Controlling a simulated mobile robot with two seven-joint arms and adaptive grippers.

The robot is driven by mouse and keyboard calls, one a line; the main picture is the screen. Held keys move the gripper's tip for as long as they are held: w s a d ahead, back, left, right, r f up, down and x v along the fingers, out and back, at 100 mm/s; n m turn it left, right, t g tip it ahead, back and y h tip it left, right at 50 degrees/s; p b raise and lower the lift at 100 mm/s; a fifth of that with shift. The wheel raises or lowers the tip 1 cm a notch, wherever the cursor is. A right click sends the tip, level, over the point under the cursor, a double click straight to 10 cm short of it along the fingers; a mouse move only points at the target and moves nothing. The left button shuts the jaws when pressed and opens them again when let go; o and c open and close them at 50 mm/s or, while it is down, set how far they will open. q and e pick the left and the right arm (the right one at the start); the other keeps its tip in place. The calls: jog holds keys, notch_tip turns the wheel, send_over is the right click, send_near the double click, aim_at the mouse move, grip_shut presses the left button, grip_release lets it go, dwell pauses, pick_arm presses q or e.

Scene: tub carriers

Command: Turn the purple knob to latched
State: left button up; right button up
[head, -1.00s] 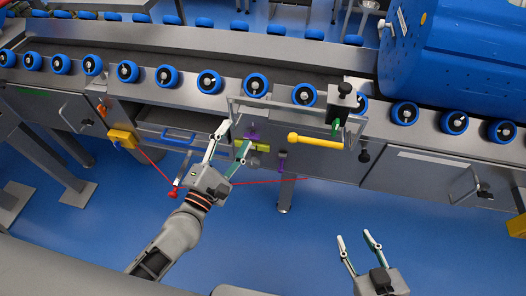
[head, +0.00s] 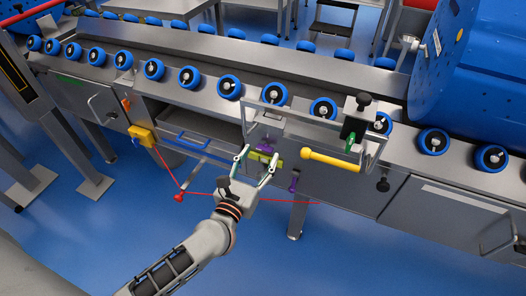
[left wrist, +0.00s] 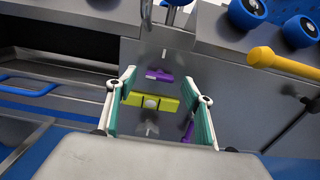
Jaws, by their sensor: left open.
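Two purple parts show on the steel front panel. One, a short purple piece (head: 266,146), sits just above a yellow-green bar (head: 264,158); in the left wrist view this purple piece (left wrist: 159,75) lies roughly level. The other purple part (head: 294,182) hangs lower right and is partly behind a finger in the left wrist view (left wrist: 188,131). I cannot tell for sure which is the knob. My left gripper (head: 260,162) is open and faces the panel, its fingers either side of the yellow-green bar (left wrist: 150,102). Contact is not clear. My right gripper is not in view.
A blue handle (head: 187,142) is at the left. A red cord (head: 222,196) runs low past my gripper. Blue rollers line the conveyor above.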

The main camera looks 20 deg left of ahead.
aim_at(265, 147)
pick_arm(q)
jog(key=shift+w+d, duration=0.1)
jog(key=shift+w, duration=1.25)
jog(key=c, duration=1.1)
